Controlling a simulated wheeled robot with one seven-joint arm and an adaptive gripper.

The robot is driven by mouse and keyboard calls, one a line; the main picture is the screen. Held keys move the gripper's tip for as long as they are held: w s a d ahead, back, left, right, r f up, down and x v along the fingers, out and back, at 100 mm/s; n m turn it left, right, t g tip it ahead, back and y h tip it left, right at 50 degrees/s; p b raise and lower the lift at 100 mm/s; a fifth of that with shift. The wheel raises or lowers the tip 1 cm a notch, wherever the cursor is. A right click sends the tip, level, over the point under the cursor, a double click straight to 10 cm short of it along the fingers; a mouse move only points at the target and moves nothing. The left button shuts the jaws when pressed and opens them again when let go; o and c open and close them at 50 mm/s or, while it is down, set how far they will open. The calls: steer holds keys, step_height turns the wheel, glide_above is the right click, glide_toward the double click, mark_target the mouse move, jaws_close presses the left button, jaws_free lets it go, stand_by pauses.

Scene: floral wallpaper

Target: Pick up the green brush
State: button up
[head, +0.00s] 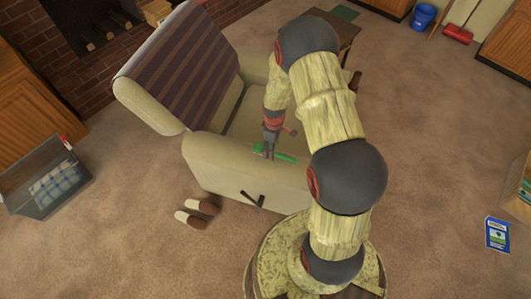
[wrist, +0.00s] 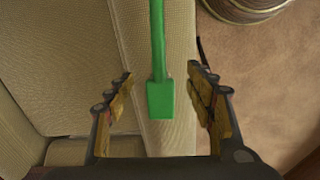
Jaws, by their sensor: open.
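The green brush (wrist: 160,97) lies on the cream armchair (head: 213,160), seemingly on its near arm. In the wrist view its long handle runs up out of the top and its wide end lies between my fingers. In the head view part of it shows as a green strip (head: 283,156) beside my gripper. My gripper (wrist: 163,82) is open, with one finger on each side of the brush and a gap on both sides. The head view shows my gripper (head: 267,152) over the chair's arm, and my arm hides part of the seat.
A dark handle-like object (head: 256,199) is at the outer side of the armchair's arm. Slippers (head: 197,211) lie on the carpet in front. A grey basket (head: 45,185) stands at left, and a small table (head: 336,38) stands behind. Carpet at right is mostly clear, with a blue box (head: 497,235).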

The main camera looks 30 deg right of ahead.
step_height(320, 180, down, 5)
steer(key=shift+r+b, duration=0.15)
steer(key=shift+b, duration=0.65)
steer(key=shift+r, duration=0.1)
steer(key=shift+c, duration=1)
steer(key=shift+w, duration=0.1)
jaws_close()
